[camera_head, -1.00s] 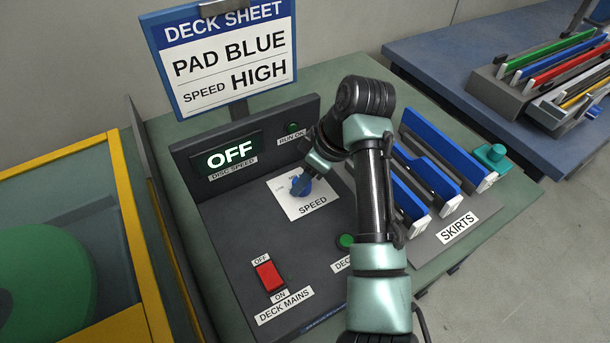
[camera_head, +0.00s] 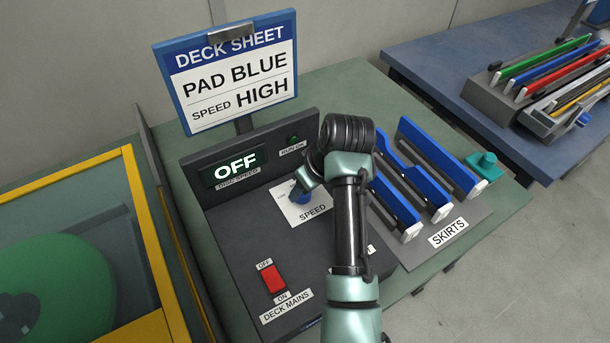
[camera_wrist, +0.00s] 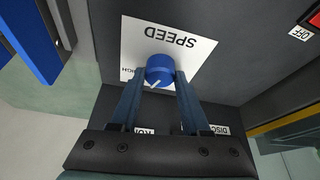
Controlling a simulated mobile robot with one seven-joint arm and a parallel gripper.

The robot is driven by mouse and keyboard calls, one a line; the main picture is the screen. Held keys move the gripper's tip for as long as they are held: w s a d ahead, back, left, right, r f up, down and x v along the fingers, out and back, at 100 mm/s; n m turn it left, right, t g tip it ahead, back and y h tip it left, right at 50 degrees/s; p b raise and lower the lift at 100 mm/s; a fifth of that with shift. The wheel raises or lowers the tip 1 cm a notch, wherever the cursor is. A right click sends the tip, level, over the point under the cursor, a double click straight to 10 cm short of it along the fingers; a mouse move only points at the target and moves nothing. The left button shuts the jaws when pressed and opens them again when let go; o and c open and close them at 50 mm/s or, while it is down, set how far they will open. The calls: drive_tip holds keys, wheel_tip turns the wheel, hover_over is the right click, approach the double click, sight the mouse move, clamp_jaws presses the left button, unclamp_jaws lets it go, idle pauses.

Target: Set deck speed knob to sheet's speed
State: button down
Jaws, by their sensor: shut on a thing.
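The deck sheet (camera_head: 235,75) reads PAD BLUE, SPEED HIGH. The blue speed knob (camera_head: 303,197) is on a white SPEED plate (camera_head: 312,212) on the dark deck panel. In the wrist view the knob (camera_wrist: 160,66) is between the two fingertips of my gripper (camera_wrist: 160,76), which is shut on its sides. Its white pointer line slants to the lower left in that view. A partly covered label (camera_wrist: 127,73) is left of the knob. The speed display (camera_head: 236,167) reads OFF. In the head view my wrist partly hides the knob.
A red DECK MAINS switch (camera_head: 272,280) is at the panel's front left. The RUN OK lamp (camera_head: 293,139) looks dark. Blue skirts (camera_head: 438,160) stand in a rack right of my arm. A yellow-framed enclosure (camera_head: 150,235) with a green disc is at left.

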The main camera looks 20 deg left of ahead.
drive_tip(key=m+p, duration=0.3)
drive_tip(key=m+t+h+p, duration=0.1)
drive_tip(key=shift+s+a+r+m+p, duration=0.1)
drive_tip(key=shift+s+r+m+p, duration=0.15)
drive_tip(key=shift+m+p, duration=0.1)
drive_tip(key=shift+w+f+m+t+h+p, duration=0.15)
drive_tip(key=shift+m+t+h+p, duration=0.35)
drive_tip(key=shift+m+p, duration=0.9)
drive_tip(key=shift+m, duration=0.35)
drive_tip(key=shift+c, duration=1.9)
unclamp_jaws()
drive_tip(key=v, duration=1.3)
drive_tip(key=shift+a, duration=0.25)
